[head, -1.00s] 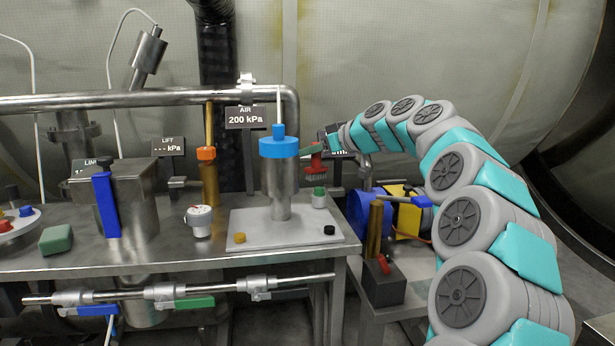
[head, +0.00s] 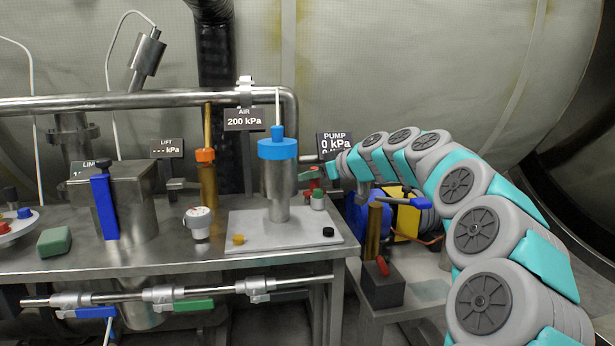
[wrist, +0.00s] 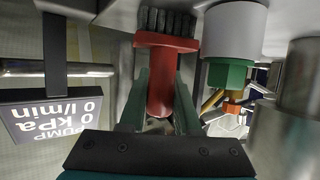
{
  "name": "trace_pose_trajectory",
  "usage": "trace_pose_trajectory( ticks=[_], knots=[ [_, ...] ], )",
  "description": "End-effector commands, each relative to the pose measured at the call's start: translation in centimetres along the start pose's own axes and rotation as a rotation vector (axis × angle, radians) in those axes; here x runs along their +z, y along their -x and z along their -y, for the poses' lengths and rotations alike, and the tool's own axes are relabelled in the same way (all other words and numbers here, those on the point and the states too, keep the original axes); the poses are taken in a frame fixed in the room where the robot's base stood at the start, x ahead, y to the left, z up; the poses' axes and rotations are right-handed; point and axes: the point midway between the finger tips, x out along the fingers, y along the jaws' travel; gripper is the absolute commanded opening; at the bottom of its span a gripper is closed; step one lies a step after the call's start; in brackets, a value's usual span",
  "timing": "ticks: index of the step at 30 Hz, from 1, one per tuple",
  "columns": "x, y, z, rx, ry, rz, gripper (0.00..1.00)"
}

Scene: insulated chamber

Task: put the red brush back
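The red brush (wrist: 166,80) is between the two green fingers of my gripper (wrist: 162,88), which appear shut on its handle. In the wrist view, which looks upside down, its dark bristles point toward the grey tabletop; I cannot tell whether they touch it. In the head view, the brush (head: 312,186) is small and partly hidden at the right end of the bench, beside the white container with a green top (head: 318,200). My gripper (head: 312,172) reaches it from the right.
The blue-capped metal cylinder (head: 278,185) stands on a light plate (head: 250,231) just left of the brush. A PUMP sign (head: 334,145) is behind my gripper. A lower table (head: 425,290) with a dark block (head: 383,287) lies right of the bench.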

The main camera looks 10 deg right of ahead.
Motion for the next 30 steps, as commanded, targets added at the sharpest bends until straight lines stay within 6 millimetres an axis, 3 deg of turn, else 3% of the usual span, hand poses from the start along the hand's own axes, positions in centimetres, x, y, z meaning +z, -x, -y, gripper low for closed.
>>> trace_pose_trajectory(
  ticks=[1,7,17,23,30],
  knots=[
    [0.0,0.0,0.0,0.0,0.0,0.0,0.38],
    [0.0,0.0,0.0,0.0,0.0,0.0,0.6],
    [-0.3,0.2,0.0,-0.001,0.0,0.001,0.6],
    [-0.2,3.2,0.0,0.001,0.0,-0.002,0.6],
    [-0.2,8.2,0.0,0.003,0.002,-0.003,0.6]
  ],
)
